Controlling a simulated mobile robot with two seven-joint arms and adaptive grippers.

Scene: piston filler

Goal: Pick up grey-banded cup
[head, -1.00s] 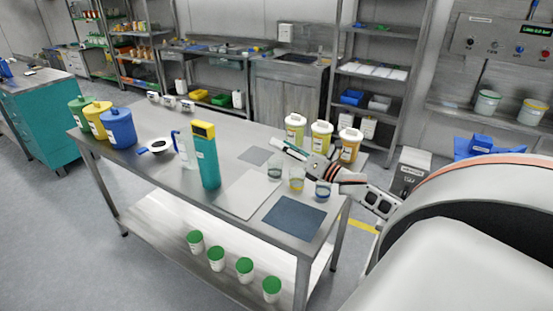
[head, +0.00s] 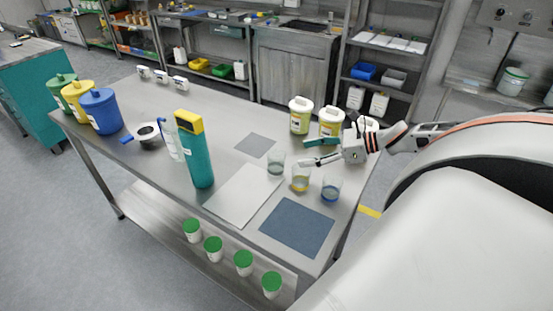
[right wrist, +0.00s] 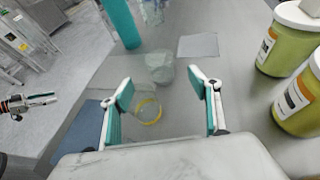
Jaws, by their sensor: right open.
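The grey-banded cup (head: 276,162) is a clear cup standing upright on the steel table. It also shows in the right wrist view (right wrist: 160,67), beyond my fingertips. The yellow-banded cup (head: 300,180) and blue-banded cup (head: 332,189) stand to its right and nearer. My right gripper (head: 318,152) is open and empty, to the right of the grey-banded cup and apart from it. In the right wrist view its fingers (right wrist: 162,84) spread wide, with the yellow-banded cup (right wrist: 147,110) seen between them. What seems to be my left gripper (right wrist: 38,99) shows small at the left edge there.
Pale-yellow jars (head: 300,115) stand close behind my right gripper. A teal bottle with a yellow top (head: 196,155) stands left of the cups. A light plate (head: 245,194) and a dark blue mat (head: 297,227) lie flat in front. Coloured canisters (head: 100,112) stand far left.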

